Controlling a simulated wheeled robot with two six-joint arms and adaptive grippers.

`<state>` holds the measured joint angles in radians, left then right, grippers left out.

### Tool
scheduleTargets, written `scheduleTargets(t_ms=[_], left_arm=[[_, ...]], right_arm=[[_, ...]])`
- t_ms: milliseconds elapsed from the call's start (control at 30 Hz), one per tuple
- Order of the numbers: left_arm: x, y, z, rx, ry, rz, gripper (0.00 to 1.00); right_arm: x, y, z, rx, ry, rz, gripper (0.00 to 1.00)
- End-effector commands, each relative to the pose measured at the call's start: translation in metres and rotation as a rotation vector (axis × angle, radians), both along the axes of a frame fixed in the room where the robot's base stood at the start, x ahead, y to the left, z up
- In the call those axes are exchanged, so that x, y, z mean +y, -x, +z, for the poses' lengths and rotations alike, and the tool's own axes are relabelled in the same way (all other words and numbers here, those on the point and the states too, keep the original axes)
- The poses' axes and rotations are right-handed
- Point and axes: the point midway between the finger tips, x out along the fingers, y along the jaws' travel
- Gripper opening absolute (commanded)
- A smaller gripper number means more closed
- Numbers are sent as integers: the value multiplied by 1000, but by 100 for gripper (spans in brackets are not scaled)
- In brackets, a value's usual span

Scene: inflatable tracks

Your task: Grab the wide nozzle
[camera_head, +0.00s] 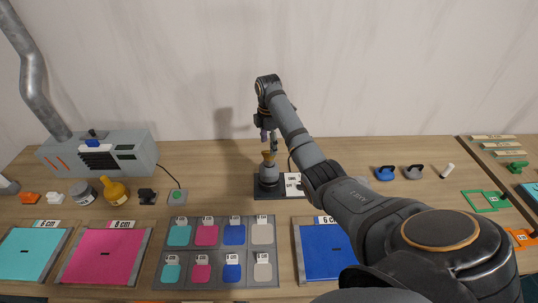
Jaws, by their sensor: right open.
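My right gripper (269,143) is open and points down at the back middle of the table. It is directly above a dark grey stand (268,182) topped by a brass-coloured, flared piece (268,158). The fingertips look a little above this piece; I cannot tell whether they touch it. No label marks a wide nozzle, so I cannot tell for sure which piece it is. My left gripper is not in view.
A grey machine (130,153) with a duct stands at the back left. Small parts and a yellow bottle (114,190) are in front of it. A tray of coloured patches (205,250) lies front centre. Blue (385,173) and grey (413,172) handled pieces lie right.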

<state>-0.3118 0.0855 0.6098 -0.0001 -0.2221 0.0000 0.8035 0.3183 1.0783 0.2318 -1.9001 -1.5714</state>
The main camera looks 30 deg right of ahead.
Motion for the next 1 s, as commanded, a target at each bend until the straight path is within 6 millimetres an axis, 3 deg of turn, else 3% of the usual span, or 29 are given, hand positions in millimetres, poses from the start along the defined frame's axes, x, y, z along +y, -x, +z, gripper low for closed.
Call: scheduleTargets(t_ms=[200,300,400,500,767,1000], left_arm=[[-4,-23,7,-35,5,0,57],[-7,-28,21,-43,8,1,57],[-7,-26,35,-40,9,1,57],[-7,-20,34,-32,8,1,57],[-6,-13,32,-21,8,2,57],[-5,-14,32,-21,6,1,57]], right_arm=[[0,0,-8,-1,0,0,63],[-1,3,-17,6,-1,0,63],[-1,4,-34,5,-1,0,63],[-1,3,-52,2,0,0,63],[-2,2,-60,-1,1,0,63],[-2,2,-59,-1,1,0,33]])
